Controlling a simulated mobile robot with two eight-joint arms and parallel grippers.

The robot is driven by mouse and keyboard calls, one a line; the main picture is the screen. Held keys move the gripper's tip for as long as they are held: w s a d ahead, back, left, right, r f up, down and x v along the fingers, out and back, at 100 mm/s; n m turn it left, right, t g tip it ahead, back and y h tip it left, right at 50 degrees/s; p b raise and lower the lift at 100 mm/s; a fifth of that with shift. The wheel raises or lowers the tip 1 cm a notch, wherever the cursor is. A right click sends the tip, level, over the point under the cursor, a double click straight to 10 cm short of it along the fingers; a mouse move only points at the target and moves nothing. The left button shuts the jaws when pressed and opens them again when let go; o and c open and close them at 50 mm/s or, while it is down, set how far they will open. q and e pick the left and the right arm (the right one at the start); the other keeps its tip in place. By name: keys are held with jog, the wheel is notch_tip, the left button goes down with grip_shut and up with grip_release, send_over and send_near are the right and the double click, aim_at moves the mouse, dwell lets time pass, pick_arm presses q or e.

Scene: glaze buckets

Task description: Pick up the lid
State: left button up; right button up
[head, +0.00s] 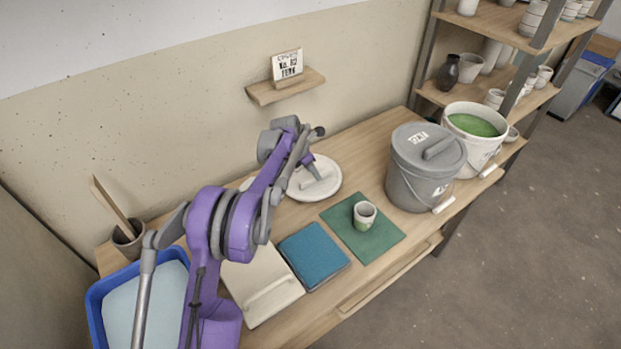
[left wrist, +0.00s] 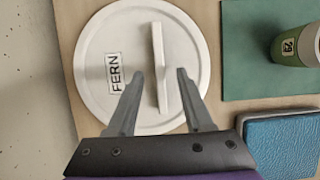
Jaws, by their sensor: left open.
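A round white lid (head: 326,183) lies flat on the wooden table near the wall. In the left wrist view the lid (left wrist: 97,94) shows a raised bar handle (left wrist: 159,66) across its middle and a label reading FERN. My left gripper (left wrist: 158,75) is open over the lid, with one finger on each side of the handle. I cannot tell how high the fingertips are above the lid. In the head view my left gripper (head: 306,158) partly hides the lid. My right gripper is not in view.
A lidded grey bucket (head: 415,180) and an open white bucket (head: 485,152) with green glaze stand at right. A green mat (head: 375,243) bears a small cup (head: 364,217). A blue sponge-like block (head: 313,255), a pale board (head: 262,285) and a blue tub (head: 97,310) lie nearer.

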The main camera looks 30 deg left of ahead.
aim_at(310, 175)
pick_arm(q)
jog(key=x, duration=0.2)
jog(key=shift+w+f, duration=0.15)
jog(key=shift+f, duration=0.15)
grip_shut()
